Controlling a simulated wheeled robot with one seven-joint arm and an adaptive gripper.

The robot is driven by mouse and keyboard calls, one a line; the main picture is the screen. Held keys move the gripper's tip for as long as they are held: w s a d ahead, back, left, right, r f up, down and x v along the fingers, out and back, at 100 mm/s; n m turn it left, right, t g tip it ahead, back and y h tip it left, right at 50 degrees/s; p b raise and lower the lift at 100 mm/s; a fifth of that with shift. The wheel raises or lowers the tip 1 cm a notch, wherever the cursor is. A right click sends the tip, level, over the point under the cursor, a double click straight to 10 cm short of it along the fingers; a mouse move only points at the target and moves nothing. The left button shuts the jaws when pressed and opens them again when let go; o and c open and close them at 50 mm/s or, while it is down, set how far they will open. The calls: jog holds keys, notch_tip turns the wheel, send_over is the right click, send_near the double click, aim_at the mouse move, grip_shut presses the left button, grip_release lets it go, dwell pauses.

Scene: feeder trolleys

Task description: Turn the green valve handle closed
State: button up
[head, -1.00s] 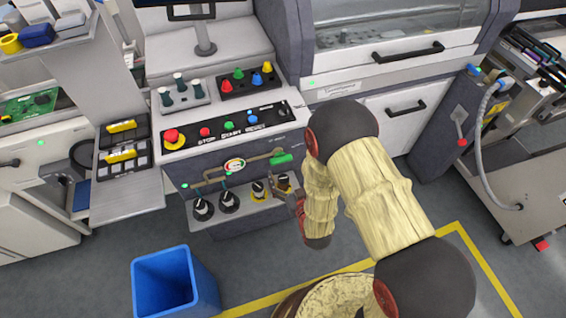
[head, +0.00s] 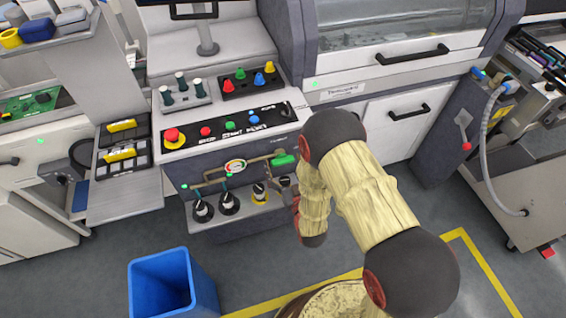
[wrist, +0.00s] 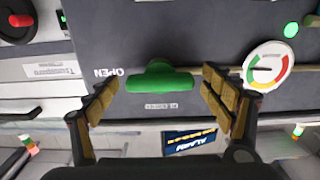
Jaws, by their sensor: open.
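The green valve handle (wrist: 159,80) lies between the two open fingers of my gripper (wrist: 160,101) in the wrist view, with a gap on each side. Its bar runs across the picture, in line with the pipe, and the word OPEN is printed beside it. In the head view the green handle (head: 284,159) sits at the right end of the pipe on the machine's front panel. My gripper (head: 291,197) is mostly hidden behind my arm there. I cannot tell from these views how far the fingertips are from the panel.
A round gauge (wrist: 269,68) is beside the handle on the same pipe. Above the panel is a control strip with a red emergency button (head: 174,136). Several black knobs (head: 229,203) stand on the shelf below. A blue bin (head: 170,285) stands on the floor.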

jog(key=shift+w, duration=0.25)
jog(key=shift+c, duration=0.6)
jog(key=c, duration=1)
